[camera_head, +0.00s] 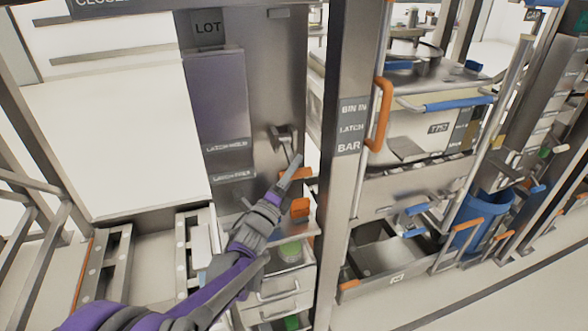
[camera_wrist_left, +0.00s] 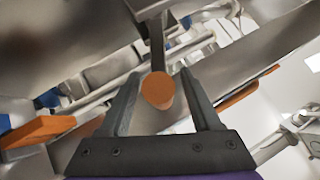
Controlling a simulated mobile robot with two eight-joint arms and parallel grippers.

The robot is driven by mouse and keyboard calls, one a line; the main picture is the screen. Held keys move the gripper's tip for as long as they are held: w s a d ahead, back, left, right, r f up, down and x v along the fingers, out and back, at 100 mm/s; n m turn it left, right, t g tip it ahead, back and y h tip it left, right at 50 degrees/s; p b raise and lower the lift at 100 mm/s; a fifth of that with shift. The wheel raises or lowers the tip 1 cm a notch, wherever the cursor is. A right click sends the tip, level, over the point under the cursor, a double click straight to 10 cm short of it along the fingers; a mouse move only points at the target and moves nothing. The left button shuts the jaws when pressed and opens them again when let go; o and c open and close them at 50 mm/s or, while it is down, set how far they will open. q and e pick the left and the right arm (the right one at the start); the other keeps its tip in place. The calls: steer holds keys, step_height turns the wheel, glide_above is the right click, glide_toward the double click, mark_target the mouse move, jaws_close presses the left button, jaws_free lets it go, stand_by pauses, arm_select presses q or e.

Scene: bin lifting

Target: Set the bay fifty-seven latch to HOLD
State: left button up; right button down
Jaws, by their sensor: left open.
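The latch shows in the head view as a grey metal mount (camera_head: 284,138) on the steel panel, with a lever running down from it behind my gripper. In the left wrist view the grey lever (camera_wrist_left: 157,45) ends in a round orange knob (camera_wrist_left: 158,90). My left gripper (camera_head: 292,168) reaches up to the latch from the lower left. In the left wrist view its two dark fingers (camera_wrist_left: 160,88) are spread, with the knob appearing between them and a gap on each side. I cannot tell whether they touch it. My right gripper is not in view.
A steel post (camera_head: 347,190) with a BIN IN LATCH BAR sign stands right. An orange block (camera_head: 300,207) is just below the gripper. Drawers (camera_head: 278,286) sit lower.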

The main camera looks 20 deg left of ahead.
arm_select(q)
steer(key=shift+w, duration=0.1)
jaws_close()
stand_by(0.3)
stand_by(1.1)
